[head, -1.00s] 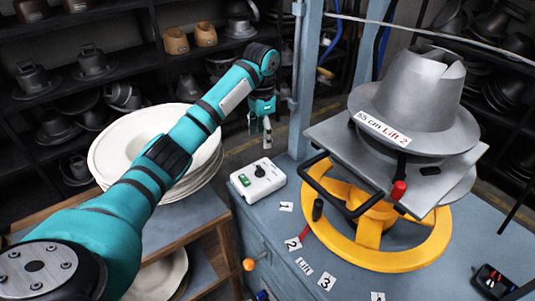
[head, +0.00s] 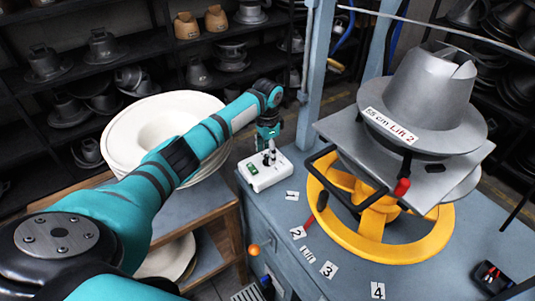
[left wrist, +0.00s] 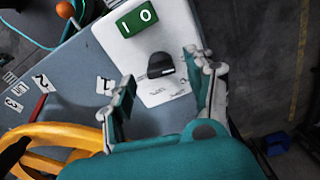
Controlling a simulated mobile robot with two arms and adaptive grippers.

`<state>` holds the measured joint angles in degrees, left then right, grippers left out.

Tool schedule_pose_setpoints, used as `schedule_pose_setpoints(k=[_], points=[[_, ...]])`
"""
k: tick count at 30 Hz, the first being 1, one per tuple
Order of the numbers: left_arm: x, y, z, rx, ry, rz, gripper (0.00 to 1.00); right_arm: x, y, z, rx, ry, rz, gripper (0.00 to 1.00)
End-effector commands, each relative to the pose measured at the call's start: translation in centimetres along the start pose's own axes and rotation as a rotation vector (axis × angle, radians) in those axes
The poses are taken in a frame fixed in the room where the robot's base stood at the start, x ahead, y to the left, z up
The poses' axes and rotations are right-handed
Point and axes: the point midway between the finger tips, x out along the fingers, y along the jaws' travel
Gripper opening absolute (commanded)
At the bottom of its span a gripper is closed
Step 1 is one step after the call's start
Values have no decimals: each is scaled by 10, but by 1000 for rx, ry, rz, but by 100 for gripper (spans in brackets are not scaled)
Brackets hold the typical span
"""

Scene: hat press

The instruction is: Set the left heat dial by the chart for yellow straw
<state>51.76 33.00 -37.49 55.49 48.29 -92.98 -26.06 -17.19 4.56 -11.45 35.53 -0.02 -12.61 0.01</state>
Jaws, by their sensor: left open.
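The white control box (head: 268,178) stands on the blue bench at its back left corner. Its black dial (left wrist: 160,65) and its green switch (left wrist: 137,17) marked I and O show clearly in the left wrist view. My left gripper (left wrist: 164,90) is open, with one finger on each side of the dial in that view. I cannot tell whether the fingers touch it. In the head view my left gripper (head: 269,155) is low over the box and partly hides the dial. No chart for yellow straw is readable. My right gripper is not in view.
The press with a grey hat form (head: 428,92) labelled "55 cm Lift 2" and a yellow wheel (head: 375,245) stands right of the box. Numbered cards (head: 329,270) lie along the bench front. Stacked cream hats (head: 125,150) stand left on a wooden shelf.

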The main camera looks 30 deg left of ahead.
Motion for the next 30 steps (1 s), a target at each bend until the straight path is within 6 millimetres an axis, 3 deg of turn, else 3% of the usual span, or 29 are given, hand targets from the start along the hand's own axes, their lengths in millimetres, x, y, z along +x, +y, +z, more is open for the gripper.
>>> schedule_pose_setpoints(k=[6, 15, 28, 30], points=[[19, 0, 0, 0, 0, 0, 56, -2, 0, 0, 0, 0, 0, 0], [22, 0, 0, 1, 1, -1, 56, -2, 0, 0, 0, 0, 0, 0], [21, 0, 0, 0, 1, -1, 1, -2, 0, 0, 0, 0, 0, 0], [21, 0, 0, 1, 1, -1, 1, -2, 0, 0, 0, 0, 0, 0]])
